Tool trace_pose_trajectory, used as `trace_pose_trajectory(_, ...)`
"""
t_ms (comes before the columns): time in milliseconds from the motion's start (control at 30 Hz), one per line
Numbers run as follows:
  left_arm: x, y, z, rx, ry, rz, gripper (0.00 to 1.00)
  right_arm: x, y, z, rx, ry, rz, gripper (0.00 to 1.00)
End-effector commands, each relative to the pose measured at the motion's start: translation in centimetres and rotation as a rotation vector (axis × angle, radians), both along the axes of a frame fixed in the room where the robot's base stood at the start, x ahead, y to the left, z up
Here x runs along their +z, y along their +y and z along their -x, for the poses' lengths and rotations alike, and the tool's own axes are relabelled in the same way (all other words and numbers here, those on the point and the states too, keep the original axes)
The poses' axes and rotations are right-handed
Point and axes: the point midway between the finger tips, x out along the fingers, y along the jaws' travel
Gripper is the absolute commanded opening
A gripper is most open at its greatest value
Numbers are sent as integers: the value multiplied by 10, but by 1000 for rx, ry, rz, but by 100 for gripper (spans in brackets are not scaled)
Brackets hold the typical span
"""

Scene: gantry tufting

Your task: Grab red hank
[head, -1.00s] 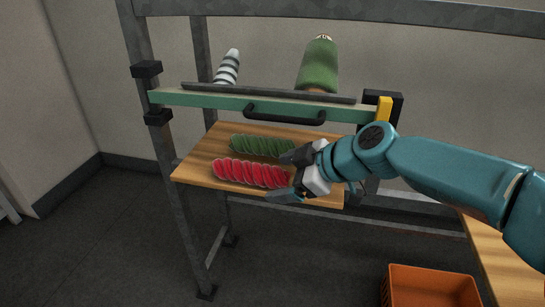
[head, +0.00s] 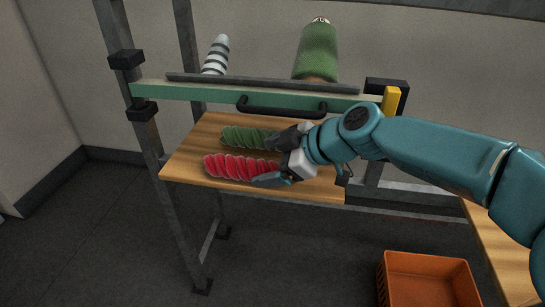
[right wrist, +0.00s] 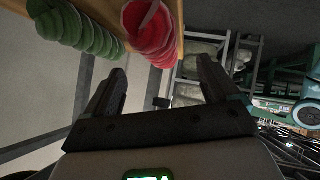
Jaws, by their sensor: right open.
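The red hank (head: 238,167), a twisted coil, lies on the front of the wooden shelf (head: 185,160). It also shows at the top of the right wrist view (right wrist: 153,32). The green hank (head: 248,137) lies just behind it, and it shows top left in the right wrist view (right wrist: 75,24). My right gripper (head: 268,160) is open at the right end of the hanks, its jaws spread and empty. In the right wrist view (right wrist: 160,88) the red hank lies beyond the fingertips, not clearly between them. Contact cannot be told. My left gripper is not in view.
A green bar (head: 190,93) with a black handle (head: 281,107) crosses above the shelf. A striped cone (head: 216,56) and a green cone (head: 316,52) stand behind it. A metal post (head: 150,145) stands left; an orange crate (head: 428,262) sits low right.

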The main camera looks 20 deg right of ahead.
Motion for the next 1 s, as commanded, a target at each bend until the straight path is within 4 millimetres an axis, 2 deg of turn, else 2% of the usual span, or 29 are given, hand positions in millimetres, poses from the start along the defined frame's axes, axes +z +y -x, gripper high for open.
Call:
trace_pose_trajectory(400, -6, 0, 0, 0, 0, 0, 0, -36, 30, -41, 3, 3, -1, 89)
trace_pose_trajectory(800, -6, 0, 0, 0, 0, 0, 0, -40, 34, -47, 1, 1, 0, 89)
trace_pose_trajectory(833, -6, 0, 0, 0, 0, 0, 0, -40, 34, -47, 1, 1, 0, 85)
trace_pose_trajectory(1000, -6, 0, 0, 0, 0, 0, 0, -39, 33, -48, -1, -1, 0, 30)
